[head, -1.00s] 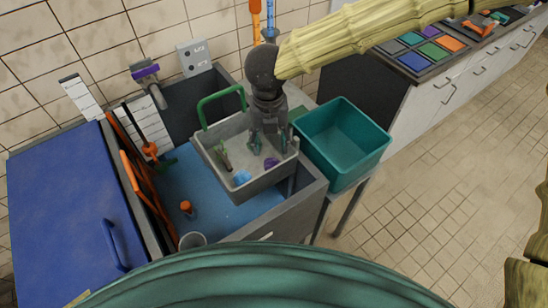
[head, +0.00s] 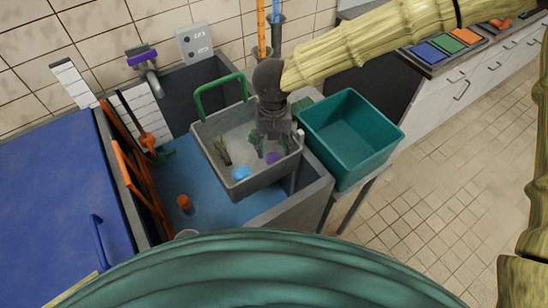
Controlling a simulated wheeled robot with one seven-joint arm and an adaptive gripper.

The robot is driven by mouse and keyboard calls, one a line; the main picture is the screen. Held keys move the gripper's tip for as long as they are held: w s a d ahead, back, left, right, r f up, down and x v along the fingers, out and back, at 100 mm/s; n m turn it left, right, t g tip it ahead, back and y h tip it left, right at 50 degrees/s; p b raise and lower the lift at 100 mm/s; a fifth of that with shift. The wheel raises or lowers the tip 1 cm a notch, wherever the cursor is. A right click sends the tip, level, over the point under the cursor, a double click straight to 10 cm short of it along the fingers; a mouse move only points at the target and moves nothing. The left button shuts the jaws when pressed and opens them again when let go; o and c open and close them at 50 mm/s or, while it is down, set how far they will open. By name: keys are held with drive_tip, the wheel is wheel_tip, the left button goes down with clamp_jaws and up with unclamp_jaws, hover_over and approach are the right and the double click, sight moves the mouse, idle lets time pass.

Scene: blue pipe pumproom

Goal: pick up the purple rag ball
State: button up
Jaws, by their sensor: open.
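The purple rag ball (head: 274,158) lies in the grey basket (head: 247,185), towards its right side. It is small and partly hidden by a finger of my gripper. My gripper (head: 271,149) points down over the basket's right half, with its fingers apart and nothing seen between them. The fingertips are close to the purple ball; I cannot tell whether they touch it. A light blue ball (head: 241,173) lies in the basket near its front wall.
A green-brown item (head: 222,150) is in the basket. A teal bin (head: 352,165) stands close on the right. Orange-handled tools (head: 138,183) lean at the left.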

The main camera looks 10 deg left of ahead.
sight(273, 156)
drive_tip(key=shift+s+f, duration=0.15)
drive_tip(key=shift+f, duration=0.35)
drive_tip(key=shift+f+p, duration=0.6)
drive_tip(key=shift+f, duration=1.6)
drive_tip(key=shift+c, duration=0.3)
drive_tip(key=c, duration=0.7)
